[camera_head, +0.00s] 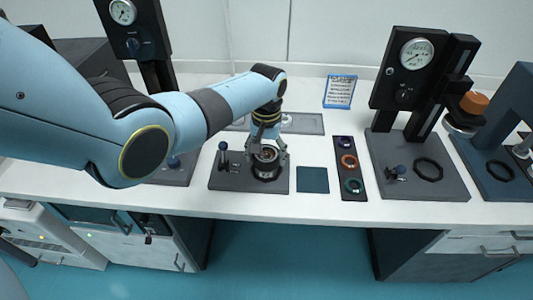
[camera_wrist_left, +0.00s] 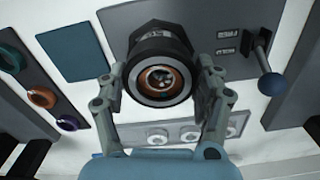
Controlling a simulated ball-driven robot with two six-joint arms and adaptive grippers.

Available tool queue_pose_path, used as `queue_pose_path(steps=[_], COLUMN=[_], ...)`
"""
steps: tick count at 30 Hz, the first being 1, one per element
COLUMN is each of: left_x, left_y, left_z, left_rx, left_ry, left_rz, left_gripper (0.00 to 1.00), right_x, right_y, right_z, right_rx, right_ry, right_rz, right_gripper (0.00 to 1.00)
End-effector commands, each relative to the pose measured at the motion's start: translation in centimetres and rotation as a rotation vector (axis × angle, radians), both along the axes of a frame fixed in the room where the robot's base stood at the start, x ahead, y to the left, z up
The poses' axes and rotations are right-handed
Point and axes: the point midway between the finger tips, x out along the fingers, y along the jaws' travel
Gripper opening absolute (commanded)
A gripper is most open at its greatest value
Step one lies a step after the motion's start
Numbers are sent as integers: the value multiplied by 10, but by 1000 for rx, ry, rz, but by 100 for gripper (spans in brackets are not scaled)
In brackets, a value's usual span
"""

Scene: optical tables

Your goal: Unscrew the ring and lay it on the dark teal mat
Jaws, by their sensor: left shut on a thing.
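The ring (camera_head: 267,152) is a grey metal band at the open end of a black cylindrical holder (camera_wrist_left: 155,35). The holder stands on a dark base plate (camera_head: 225,180) in the head view. My left gripper (camera_head: 268,157) comes down from above with one finger on each side and is shut on the ring. In the left wrist view the ring (camera_wrist_left: 160,97) faces the camera, with a copper-coloured inside, between the fingers (camera_wrist_left: 160,80). The dark teal mat (camera_head: 313,180) lies bare just right of the base plate and also shows in the left wrist view (camera_wrist_left: 75,45). My right gripper is out of view.
A dark strip (camera_head: 349,188) with purple, orange and green rings lies right of the mat. A blue-knobbed lever (camera_head: 223,148) stands left of the holder. A gauge stand (camera_head: 405,75) is further right. The white table's front edge is close to the mat.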

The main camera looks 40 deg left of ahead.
Motion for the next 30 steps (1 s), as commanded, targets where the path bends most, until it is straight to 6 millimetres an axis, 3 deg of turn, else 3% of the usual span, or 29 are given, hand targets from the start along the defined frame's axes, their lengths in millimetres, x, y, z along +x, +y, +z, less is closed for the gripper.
queue_pose_path(steps=[8, 9, 15, 21, 24, 30], left_x=[0, 0, 0, 0, 0, 0], left_y=[0, 0, 0, 0, 0, 0], left_z=[0, 0, 0, 0, 0, 0], left_rx=[-1, 0, 0, 0, 0, 0], left_ry=[0, 0, 0, 0, 0, 0], left_rz=[58, 58, 56, 55, 55, 55], left_gripper=[29, 69, 95, 96, 88, 88], right_x=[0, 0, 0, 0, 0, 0], right_y=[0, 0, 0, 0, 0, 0], right_z=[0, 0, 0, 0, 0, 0], right_rx=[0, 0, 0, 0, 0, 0], right_ry=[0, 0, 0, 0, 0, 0], right_rz=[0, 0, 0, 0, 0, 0], right_gripper=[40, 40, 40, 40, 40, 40])
